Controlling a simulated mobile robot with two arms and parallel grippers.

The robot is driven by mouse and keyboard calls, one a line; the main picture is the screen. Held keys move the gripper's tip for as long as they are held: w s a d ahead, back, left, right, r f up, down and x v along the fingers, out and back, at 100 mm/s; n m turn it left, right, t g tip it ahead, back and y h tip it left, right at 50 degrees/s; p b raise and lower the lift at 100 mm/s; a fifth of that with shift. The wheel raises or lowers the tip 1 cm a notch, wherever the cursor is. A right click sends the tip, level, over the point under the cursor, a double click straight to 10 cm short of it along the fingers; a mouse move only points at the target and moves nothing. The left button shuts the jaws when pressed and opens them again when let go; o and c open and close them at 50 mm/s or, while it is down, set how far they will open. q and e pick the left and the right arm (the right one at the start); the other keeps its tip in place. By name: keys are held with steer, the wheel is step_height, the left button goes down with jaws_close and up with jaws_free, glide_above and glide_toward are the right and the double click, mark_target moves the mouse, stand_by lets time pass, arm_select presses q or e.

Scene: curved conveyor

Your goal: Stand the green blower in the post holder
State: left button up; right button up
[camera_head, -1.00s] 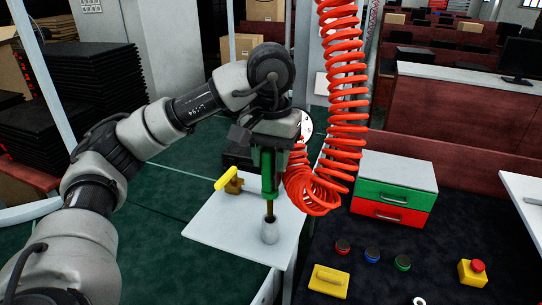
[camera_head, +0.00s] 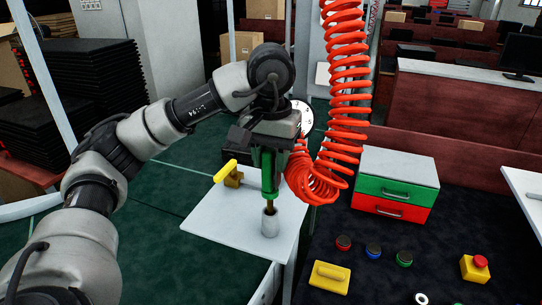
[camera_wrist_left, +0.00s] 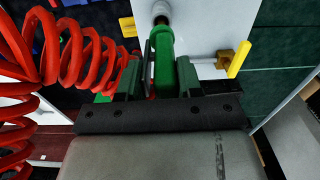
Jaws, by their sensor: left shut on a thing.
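The green blower (camera_head: 268,176) hangs upright, its brass-coloured nozzle pointing down. My left gripper (camera_head: 268,158) is shut on its body. The post holder (camera_head: 270,225) is a pale grey cylinder on the white board, directly below the blower. The nozzle's lower end appears to be inside the holder's open top; how deep is hidden. In the left wrist view the blower (camera_wrist_left: 164,62) lies between my gripper's green fingers (camera_wrist_left: 160,80), with the holder (camera_wrist_left: 160,7) cut off at the top edge. My right gripper is not in view.
A red coiled hose (camera_head: 345,95) hangs close beside my left gripper. A yellow-handled brass valve (camera_head: 232,177) stands on the white board (camera_head: 215,220) left of the holder. A green-and-red drawer box (camera_head: 395,187) and several buttons stand right, on the dark table.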

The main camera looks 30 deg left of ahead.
mark_target(271, 178)
arm_select(q)
steer(key=shift+f+b, duration=2.15)
steer(key=shift+f, duration=0.25)
steer(key=o, duration=0.8)
step_height(271, 178, up, 11)
steer(key=shift+f+p, duration=0.1)
steer(key=shift+p, duration=0.95)
